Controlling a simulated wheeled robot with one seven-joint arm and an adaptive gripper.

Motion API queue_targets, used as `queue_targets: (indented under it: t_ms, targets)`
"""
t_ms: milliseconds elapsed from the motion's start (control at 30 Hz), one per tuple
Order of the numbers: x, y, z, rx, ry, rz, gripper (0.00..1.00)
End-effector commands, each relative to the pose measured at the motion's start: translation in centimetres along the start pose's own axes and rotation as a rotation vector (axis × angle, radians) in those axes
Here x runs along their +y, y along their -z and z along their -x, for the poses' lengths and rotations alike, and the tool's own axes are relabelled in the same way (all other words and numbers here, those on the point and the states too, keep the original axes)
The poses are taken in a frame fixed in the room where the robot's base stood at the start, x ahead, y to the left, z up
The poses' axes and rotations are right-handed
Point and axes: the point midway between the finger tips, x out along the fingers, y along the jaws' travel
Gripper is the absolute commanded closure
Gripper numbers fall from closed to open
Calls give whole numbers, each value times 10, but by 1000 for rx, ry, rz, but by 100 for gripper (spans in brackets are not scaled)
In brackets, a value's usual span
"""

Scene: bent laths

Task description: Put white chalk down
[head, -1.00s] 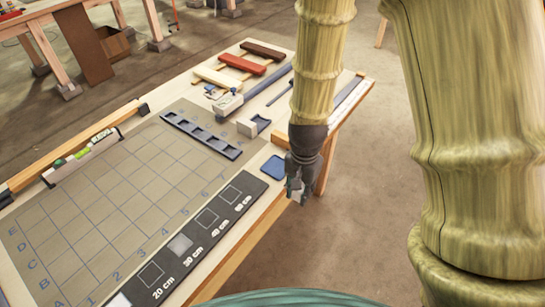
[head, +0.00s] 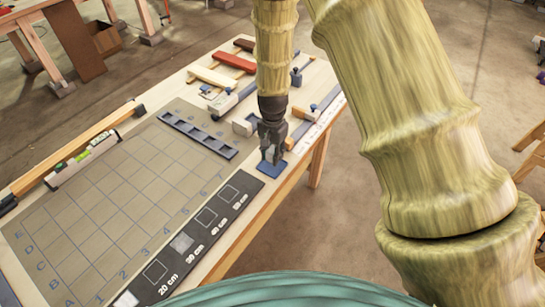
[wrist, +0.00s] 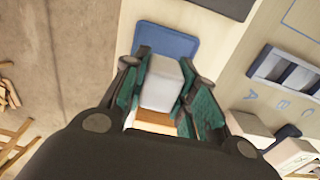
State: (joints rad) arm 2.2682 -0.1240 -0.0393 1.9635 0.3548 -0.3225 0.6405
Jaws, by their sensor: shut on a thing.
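My gripper (head: 272,153) points down over the near right edge of the workbench, above a small blue pad (head: 268,171). In the wrist view my gripper (wrist: 158,95) is shut on the white chalk (wrist: 161,82), a pale block between its green finger pads. The blue pad (wrist: 166,36) shows just beyond the chalk there. I cannot tell whether the chalk touches the pad. In the head view the fingers mostly hide the chalk.
A dark slotted tray (head: 200,137) lies on the gridded mat (head: 105,195). A black strip (head: 195,232) with squares and centimetre labels runs along the front edge. Clamps and coloured laths (head: 235,60) lie behind my gripper. Floor lies right of the bench.

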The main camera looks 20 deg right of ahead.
Motion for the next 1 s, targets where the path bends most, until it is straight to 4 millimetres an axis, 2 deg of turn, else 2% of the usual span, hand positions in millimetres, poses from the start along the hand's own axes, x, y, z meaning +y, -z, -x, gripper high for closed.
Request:
queue_targets:
  t_ms: [167,533,1000]
  targets:
    - [-2,1,-4,-1,-1,0,98]
    - [-1,1,-33,0,0,0,98]
    - [-1,1,-40,0,0,0,98]
